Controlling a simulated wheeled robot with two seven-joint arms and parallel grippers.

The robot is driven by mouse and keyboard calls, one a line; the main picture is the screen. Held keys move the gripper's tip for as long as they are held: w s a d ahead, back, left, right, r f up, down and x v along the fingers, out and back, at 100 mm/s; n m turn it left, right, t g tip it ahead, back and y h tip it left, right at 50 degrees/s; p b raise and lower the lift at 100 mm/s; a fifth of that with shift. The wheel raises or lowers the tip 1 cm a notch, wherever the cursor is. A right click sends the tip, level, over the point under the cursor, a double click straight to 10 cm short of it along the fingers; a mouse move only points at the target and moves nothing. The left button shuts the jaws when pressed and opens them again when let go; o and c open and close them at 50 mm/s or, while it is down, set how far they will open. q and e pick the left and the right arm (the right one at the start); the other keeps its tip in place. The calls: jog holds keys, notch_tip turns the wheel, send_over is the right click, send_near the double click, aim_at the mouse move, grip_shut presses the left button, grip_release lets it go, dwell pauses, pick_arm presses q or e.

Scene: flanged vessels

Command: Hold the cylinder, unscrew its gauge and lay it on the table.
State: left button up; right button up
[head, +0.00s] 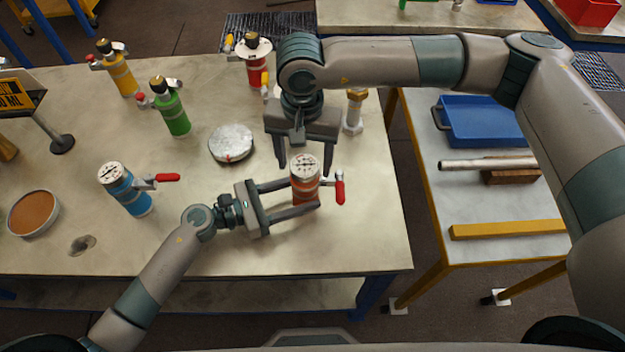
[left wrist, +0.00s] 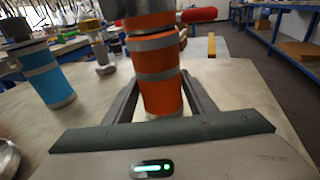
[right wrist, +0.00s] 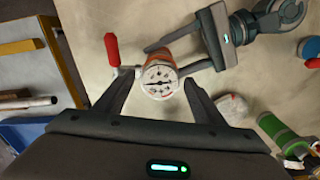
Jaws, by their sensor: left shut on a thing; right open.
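The orange cylinder (head: 304,193) stands upright near the table's front right. A round white dial gauge (head: 305,164) sits on its top, and a red-handled valve sticks out on its right. My left gripper (head: 312,194) is shut around the cylinder's body from the left; the left wrist view shows the orange body (left wrist: 160,90) between the fingers. My right gripper (head: 304,170) points down from above, open, with a finger on each side of the gauge. In the right wrist view the gauge face (right wrist: 159,82) lies between the fingertips, with gaps showing.
A blue gauge-topped cylinder (head: 127,192) stands left of my left gripper. Green (head: 172,112), yellow (head: 119,73) and red (head: 253,65) cylinders stand further back. A round pale disc (head: 231,143) lies behind my left gripper. The table front (head: 80,258) is mostly bare.

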jog(key=m, duration=0.4)
jog(key=shift+c, duration=0.5)
jog(key=c, duration=1)
jog(key=n, duration=0.6)
jog(key=shift+n, duration=0.3)
jog(key=n, duration=0.6)
jog(key=shift+n, duration=0.4)
jog(key=shift+n, duration=0.4)
jog(key=n, duration=0.3)
jog(key=shift+r+n, duration=0.1)
jog(key=shift+n, duration=0.3)
jog(key=n, duration=0.4)
jog(key=shift+n, duration=0.4)
